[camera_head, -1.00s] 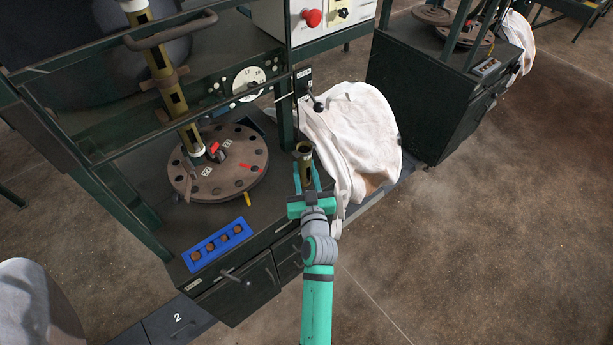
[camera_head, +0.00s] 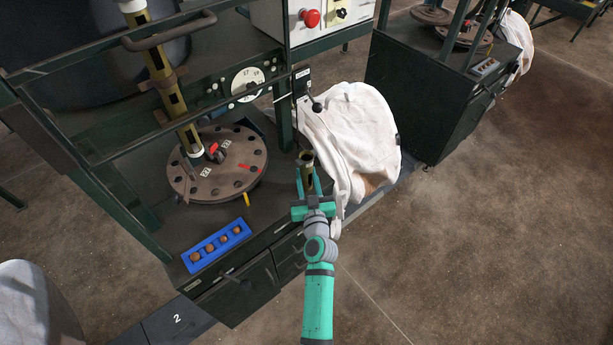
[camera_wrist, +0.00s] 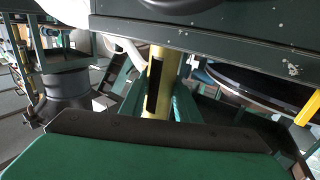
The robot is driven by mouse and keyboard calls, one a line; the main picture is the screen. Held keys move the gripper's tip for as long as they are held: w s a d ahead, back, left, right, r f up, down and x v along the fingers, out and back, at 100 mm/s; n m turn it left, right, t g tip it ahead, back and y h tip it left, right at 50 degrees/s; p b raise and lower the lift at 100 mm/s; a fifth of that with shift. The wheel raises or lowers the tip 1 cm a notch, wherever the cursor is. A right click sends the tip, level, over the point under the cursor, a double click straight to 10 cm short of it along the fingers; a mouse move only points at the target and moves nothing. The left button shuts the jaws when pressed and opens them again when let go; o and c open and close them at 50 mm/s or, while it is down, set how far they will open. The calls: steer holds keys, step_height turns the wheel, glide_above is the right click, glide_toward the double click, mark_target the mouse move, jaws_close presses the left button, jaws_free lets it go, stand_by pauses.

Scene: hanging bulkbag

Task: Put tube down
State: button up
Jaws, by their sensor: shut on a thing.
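A short olive-brass tube (camera_head: 307,172) stands roughly upright between the fingers of my gripper (camera_head: 306,188), at the right front of the dark bench top. My gripper is teal and shut on the tube. In the wrist view the tube (camera_wrist: 160,88) shows yellowish with a dark slot in its side, between the teal fingers (camera_wrist: 159,102). The tube's lower end is hidden by my gripper in the head view, so I cannot tell whether it touches the bench.
A round flanged plate (camera_head: 218,182) with a tall slotted post lies left on the bench. A blue tray (camera_head: 216,247) of several round brown pieces sits at the front edge. A white bag (camera_head: 352,140) hangs just right of my gripper. Green frame posts (camera_head: 284,115) stand behind.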

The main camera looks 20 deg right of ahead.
steer(key=o, duration=1.2)
steer(key=shift+f, duration=0.15)
steer(key=shift+s, duration=0.1)
steer(key=s+a+f+g, duration=0.1)
steer(key=s+a, duration=0.3)
steer(key=s, duration=0.6)
steer(key=s+a+f, duration=0.2)
steer(key=s+a, duration=0.2)
steer(key=s, duration=0.6)
steer(key=s+a+f+g, duration=0.1)
steer(key=s+a, duration=0.3)
steer(key=s, duration=0.6)
steer(key=s+a+r+y, duration=0.1)
steer(key=s+a+r, duration=0.1)
steer(key=s, duration=0.3)
steer(key=s+a+r+n+y, duration=0.1)
steer(key=s+a+r, duration=0.2)
steer(key=s, duration=0.2)
steer(key=s+a+r+n+y, duration=0.1)
steer(key=s+a+r, duration=0.1)
steer(key=s, duration=0.3)
steer(key=shift+a+r, duration=0.4)
steer(key=shift+r, duration=0.2)
